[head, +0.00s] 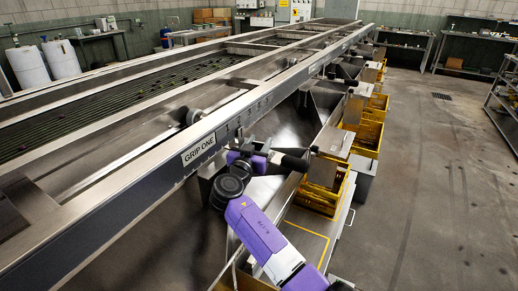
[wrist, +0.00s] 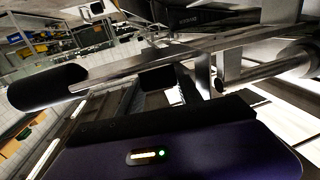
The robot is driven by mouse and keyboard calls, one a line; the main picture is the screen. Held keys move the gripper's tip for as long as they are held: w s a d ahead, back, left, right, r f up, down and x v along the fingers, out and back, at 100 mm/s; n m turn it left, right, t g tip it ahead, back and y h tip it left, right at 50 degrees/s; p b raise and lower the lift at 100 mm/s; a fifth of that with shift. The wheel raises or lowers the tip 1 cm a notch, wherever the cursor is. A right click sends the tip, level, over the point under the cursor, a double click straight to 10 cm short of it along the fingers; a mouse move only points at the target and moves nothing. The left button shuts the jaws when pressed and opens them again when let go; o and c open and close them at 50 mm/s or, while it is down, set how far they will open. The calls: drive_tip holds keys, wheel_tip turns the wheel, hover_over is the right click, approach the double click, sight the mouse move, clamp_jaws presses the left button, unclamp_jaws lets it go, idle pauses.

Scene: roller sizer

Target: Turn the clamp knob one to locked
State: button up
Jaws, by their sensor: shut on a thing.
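The sizer's long steel rail carries a label reading GRIP ONE (head: 198,151). My purple arm reaches up to the rail's outer side, just right of that label. My gripper (head: 268,151) is there, small and dark against the machine, shut on what appears to be clamp knob one. The jaws and the knob's face are mostly hidden, so I cannot read the knob's angle. In the wrist view, my purple wrist housing fills the bottom. A dark rounded cylinder (wrist: 45,88) shows at the left beside a metal bar (wrist: 150,65); I cannot tell whether it belongs to the knob.
Yellow crates (head: 368,136) line the machine's right side below the steel chutes. A roller bed (head: 130,105) lies inside the rail at left. Open grey floor (head: 430,190) is at right, with a shelf rack (head: 505,95) at the far edge.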

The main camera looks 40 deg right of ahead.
drive_tip(key=shift+f+m+g+h+b, duration=0.2)
drive_tip(key=shift+m+g+b, duration=0.3)
drive_tip(key=shift+b, duration=0.6)
drive_tip(key=shift+f+m+g+h+b, duration=0.1)
drive_tip(key=shift+m+g+h+b, duration=0.2)
drive_tip(key=shift+g+b, duration=0.55)
drive_tip(key=shift+r+b, duration=0.1)
drive_tip(key=shift+b, duration=0.4)
drive_tip(key=shift+r+m+g, duration=0.15)
drive_tip(key=shift+m+g, duration=0.1)
drive_tip(key=shift+m, duration=0.05)
drive_tip(key=o, duration=1.4)
drive_tip(key=shift+v, duration=3.85)
